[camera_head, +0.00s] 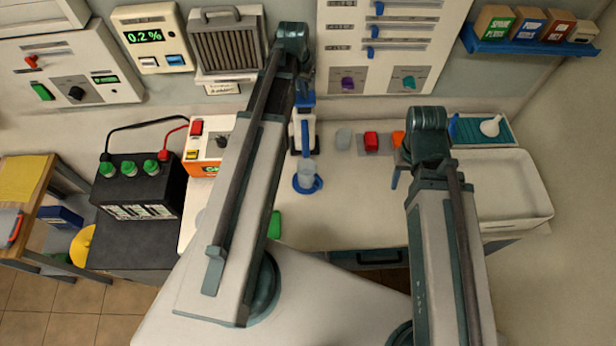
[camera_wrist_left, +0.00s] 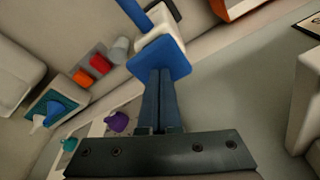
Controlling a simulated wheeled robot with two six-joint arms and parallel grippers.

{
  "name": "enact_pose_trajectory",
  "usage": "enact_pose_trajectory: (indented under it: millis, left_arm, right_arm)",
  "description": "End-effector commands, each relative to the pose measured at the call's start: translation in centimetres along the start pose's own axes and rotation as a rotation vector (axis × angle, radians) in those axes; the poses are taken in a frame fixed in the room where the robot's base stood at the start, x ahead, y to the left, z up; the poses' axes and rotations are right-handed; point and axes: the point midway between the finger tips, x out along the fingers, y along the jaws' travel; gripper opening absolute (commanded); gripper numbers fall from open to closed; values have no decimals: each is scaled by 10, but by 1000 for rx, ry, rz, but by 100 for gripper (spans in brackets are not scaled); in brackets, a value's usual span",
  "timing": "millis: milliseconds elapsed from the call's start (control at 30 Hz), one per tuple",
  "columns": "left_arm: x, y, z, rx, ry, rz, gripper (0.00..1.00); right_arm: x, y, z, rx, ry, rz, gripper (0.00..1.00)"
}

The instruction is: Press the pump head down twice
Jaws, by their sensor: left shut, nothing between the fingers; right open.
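The pump (camera_head: 303,136) is a white upright body with blue parts, standing on the counter at the back middle of the head view. Its flat blue pump head (camera_wrist_left: 160,59) fills the upper middle of the left wrist view. My left gripper (camera_wrist_left: 161,73) is shut and empty, its fingertips right at the blue pump head; I cannot tell whether they touch. A clear cup (camera_head: 308,168) stands on a blue base (camera_head: 306,187) in front of the pump. My right gripper (camera_head: 396,178) is open, low over the counter to the right, mostly hidden by its own arm.
A red block (camera_head: 371,139), a grey cup (camera_head: 343,138) and an orange item (camera_head: 398,137) stand right of the pump. A white tray (camera_head: 535,190) is at the right. The counter between the arms is mostly clear.

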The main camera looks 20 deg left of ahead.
Motion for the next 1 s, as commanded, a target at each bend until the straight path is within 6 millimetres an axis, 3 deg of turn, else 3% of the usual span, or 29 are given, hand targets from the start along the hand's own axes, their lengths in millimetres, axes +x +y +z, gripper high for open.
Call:
enact_pose_trajectory:
  millis: [1000]
  left_arm:
    - [31,0,7,0,-1,0,0]
  right_arm:
    - [32,-3,-2,3,1,0,50]
